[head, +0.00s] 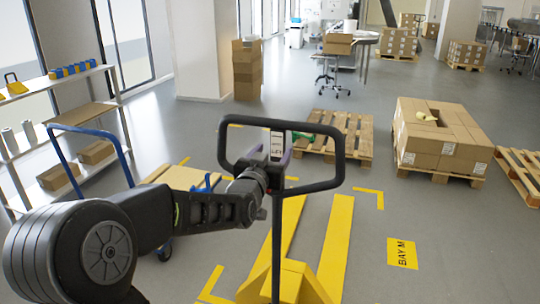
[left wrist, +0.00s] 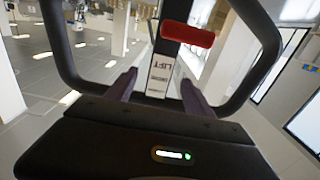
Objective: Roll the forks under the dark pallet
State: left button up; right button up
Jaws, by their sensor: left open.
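The pallet jack has a black loop handle (head: 335,160) close in front of me and two yellow forks (head: 338,235) pointing away across the floor. An empty brown wooden pallet (head: 350,150) lies beyond the fork tips, with floor between. I cannot tell for sure that it is the dark one. My left gripper (head: 277,158) is at the handle loop, fingers open. In the left wrist view its fingers (left wrist: 160,92) stand either side of the handle's middle post with a white LIFT label (left wrist: 160,75). A red lever (left wrist: 187,34) shows above. My right gripper is out of view.
A pallet stacked with cartons (head: 440,140) stands to the right, another pallet (head: 525,170) at the right edge. A blue-handled cart (head: 125,160) and shelves (head: 100,110) are on the left. Yellow marks and a BAY M sign (head: 402,253) lie on open floor.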

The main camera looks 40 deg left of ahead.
aim_at(277, 146)
pick_arm(q)
jog(key=p+x, duration=0.1)
jog(key=x, duration=0.4)
jog(key=shift+c, duration=0.5)
grip_shut()
dwell(0.9)
dwell(0.7)
dwell(1.0)
